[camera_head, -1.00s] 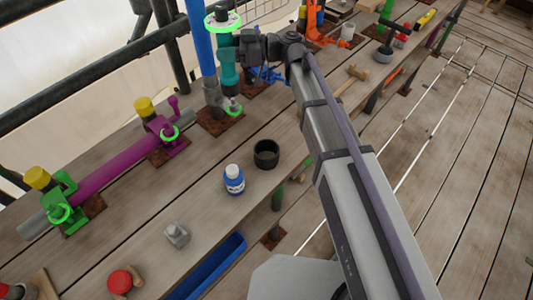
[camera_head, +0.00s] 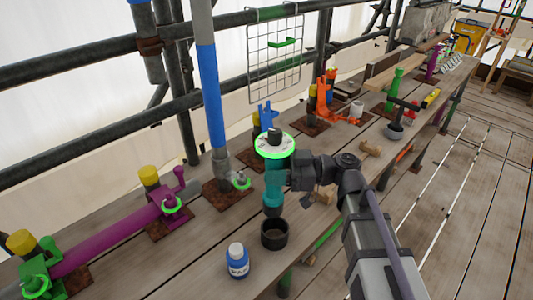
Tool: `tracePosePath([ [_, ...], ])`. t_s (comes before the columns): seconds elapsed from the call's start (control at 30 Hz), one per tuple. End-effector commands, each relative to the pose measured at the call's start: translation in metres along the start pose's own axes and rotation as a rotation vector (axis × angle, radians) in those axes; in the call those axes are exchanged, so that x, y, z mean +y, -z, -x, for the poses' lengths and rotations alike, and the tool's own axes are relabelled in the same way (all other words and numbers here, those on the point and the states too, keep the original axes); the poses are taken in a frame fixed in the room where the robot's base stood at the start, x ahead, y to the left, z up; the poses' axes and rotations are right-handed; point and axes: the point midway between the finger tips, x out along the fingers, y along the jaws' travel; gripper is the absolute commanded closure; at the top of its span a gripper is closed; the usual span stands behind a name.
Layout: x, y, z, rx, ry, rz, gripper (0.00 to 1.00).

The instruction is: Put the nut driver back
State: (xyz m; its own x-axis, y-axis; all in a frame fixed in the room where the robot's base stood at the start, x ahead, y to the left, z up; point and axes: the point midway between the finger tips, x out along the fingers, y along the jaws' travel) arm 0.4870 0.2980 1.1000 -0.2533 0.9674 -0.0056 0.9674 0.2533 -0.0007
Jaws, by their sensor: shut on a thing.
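My gripper (camera_head: 290,176) is shut on a teal tool, which I take to be the nut driver (camera_head: 274,184). The tool stands roughly upright, with a white disc with a bright green rim and a black knob at its top. Its lower teal end is just above or at the far rim of an open black cup (camera_head: 274,238). I cannot tell whether the tip is inside the cup. The gripper's fingers are mostly hidden by the tool and the dark wrist.
A blue and white bottle (camera_head: 237,261) stands close left of the cup. A blue and grey pole (camera_head: 211,110) rises behind.

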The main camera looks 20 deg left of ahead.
Motion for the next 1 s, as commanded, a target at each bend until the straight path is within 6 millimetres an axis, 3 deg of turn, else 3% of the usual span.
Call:
tracePosePath([
  [0.1,-0.013,-0.006,0.003,0.001,0.008,0.0,1.0],
  [0.57,-0.013,-0.009,0.003,0.001,0.008,0.0,1.0],
  [1.0,-0.013,-0.042,0.003,0.001,0.008,0.0,1.0],
])
